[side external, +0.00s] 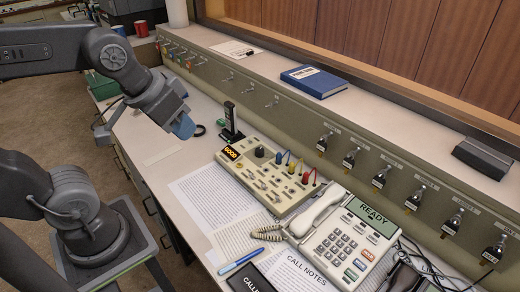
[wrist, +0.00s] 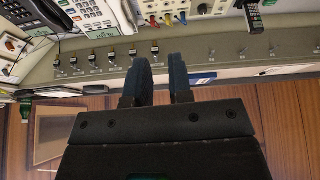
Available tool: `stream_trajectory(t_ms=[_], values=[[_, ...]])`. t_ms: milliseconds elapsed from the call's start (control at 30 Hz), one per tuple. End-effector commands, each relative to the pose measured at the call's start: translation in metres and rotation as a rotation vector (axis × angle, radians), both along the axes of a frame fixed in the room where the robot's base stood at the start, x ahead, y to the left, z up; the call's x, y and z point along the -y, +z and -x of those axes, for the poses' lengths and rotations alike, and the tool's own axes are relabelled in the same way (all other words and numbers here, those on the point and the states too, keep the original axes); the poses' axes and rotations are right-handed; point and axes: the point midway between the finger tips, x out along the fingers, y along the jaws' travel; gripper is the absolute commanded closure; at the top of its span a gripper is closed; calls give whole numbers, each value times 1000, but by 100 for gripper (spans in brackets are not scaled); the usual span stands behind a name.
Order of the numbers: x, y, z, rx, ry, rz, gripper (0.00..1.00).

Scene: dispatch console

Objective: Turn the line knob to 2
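A beige console box (side external: 237,172) stands on the desk with an orange digit display (side external: 231,153), several small switches and coloured plugs on its top. A dark round knob (side external: 259,152) sits near its back edge beside the display; it seems to be the line knob. Its pointer and any numbers are too small to read. The knob also shows at the top of the wrist view (wrist: 203,9). My gripper (side external: 183,127) is in the air to the left of the box, apart from it. In the wrist view its two dark blue fingers (wrist: 162,80) are apart with nothing between them.
A corded phone (side external: 340,235) sits right of the box, with printed sheets (side external: 212,196) in front. A black upright device (side external: 230,122) stands behind the box. The ledge behind carries several hanging keys (side external: 381,177) and a blue book (side external: 313,81).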

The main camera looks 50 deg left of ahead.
Motion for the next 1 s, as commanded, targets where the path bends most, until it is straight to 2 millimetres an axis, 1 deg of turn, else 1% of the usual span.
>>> stream_trajectory(t_ms=[33, 67, 233, 333, 400, 467, 500, 567, 600, 667, 700, 767, 800, 900, 1000], values=[[-3, 4, -13, -21, 40, 15, 75], [-4, 6, -21, -35, 68, 25, 72], [-19, 15, -80, -115, 276, 95, 56], [-30, 12, -117, -161, 403, 132, 46], [-39, 5, -143, -192, 494, 156, 40], [-47, -2, -165, -218, 571, 175, 40], [-53, -9, -180, -235, 624, 186, 40], [-63, -20, -201, -260, 703, 203, 40], [-69, -29, -214, -277, 756, 214, 40], [-80, -45, -233, -302, 836, 228, 40], [-87, -56, -246, -315, 888, 236, 40], [-97, -75, -263, -340, 970, 248, 40], [-105, -88, -273, -353, 1022, 255, 40], [-121, -121, -294, -385, 1145, 269, 40], [-133, -149, -308, -407, 1239, 277, 40]])
